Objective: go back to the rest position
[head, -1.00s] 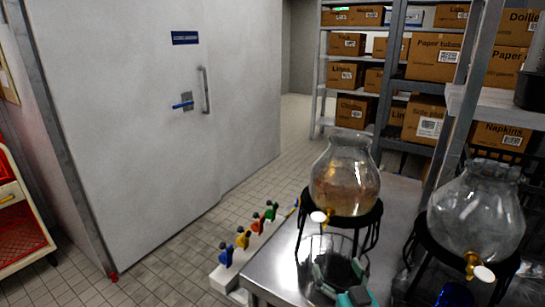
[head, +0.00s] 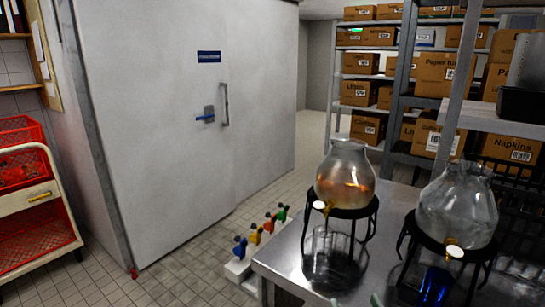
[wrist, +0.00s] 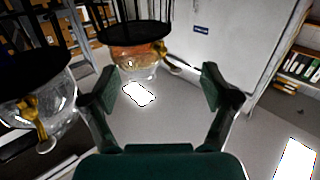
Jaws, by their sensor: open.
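My gripper (wrist: 160,90) is open and empty in the wrist view, its two dark green fingers spread apart. That view is upside down, with the pale ceiling between the fingers. In the head view only small teal bits of my gripper show at the bottom edge, by the steel table (head: 285,262). A glass dispenser with amber liquid (head: 345,178) stands on a black stand on the table; it also shows beyond the fingers in the wrist view (wrist: 135,60). A clear glass (head: 328,255) stands below its tap.
A second, clear dispenser (head: 457,210) stands at the right, with a blue glass (head: 435,285) below it. Several coloured taps (head: 255,235) line a white rail left of the table. A shelf with boxes (head: 432,75) stands behind.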

